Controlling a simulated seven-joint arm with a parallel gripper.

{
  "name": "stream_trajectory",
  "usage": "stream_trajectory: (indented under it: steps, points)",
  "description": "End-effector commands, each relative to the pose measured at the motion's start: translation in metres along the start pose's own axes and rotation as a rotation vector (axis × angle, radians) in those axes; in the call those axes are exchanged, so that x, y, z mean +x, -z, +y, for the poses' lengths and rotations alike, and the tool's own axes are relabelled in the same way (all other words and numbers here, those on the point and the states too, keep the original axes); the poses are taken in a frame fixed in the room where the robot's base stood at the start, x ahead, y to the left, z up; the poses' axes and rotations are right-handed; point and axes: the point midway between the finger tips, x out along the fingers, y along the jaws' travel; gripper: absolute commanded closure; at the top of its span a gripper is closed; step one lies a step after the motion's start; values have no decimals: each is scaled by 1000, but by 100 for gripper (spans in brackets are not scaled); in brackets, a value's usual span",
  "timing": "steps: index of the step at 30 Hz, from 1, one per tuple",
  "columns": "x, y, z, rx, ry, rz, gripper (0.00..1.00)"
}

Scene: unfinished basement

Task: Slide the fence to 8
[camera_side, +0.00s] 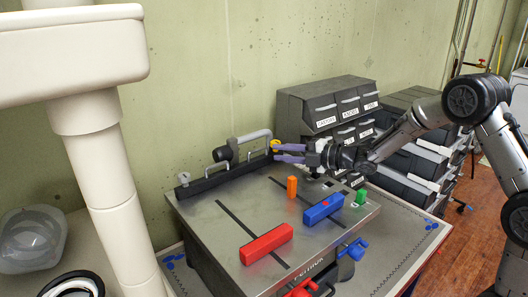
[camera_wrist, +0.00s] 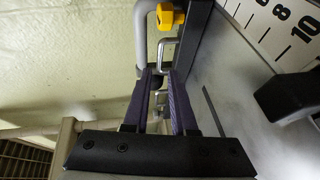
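A long black fence-like bar (camera_side: 222,177) runs along the back edge of the grey machine table (camera_side: 215,235). It carries a grey bent handle (camera_side: 252,137) and a yellow knob (camera_side: 275,144). The dark bar (camera_wrist: 196,32) and yellow knob (camera_wrist: 167,16) also show in the wrist view. My gripper (camera_side: 277,152) has purple fingers, spread apart beside the knob end of the bar. In the wrist view my gripper (camera_wrist: 160,78) is open, with a metal bracket seen between or beyond its fingers; contact cannot be told. A white scale (camera_wrist: 280,30) shows 8 and 10; its pointer is not clear.
A red block (camera_side: 266,244), a blue block (camera_side: 323,208), an orange peg (camera_side: 292,187) and a green peg (camera_side: 361,196) stand on the table. Black drawer units (camera_side: 330,105) are behind my gripper. The wall is close behind the bar.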

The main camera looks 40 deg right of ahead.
Motion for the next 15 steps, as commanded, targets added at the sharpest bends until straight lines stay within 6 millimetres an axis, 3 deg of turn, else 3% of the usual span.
stream_trajectory:
  steps: [6,15]
  points:
    - [39,1,-1,-1,1,2,75]
    - [60,0,0,0,1,0,75]
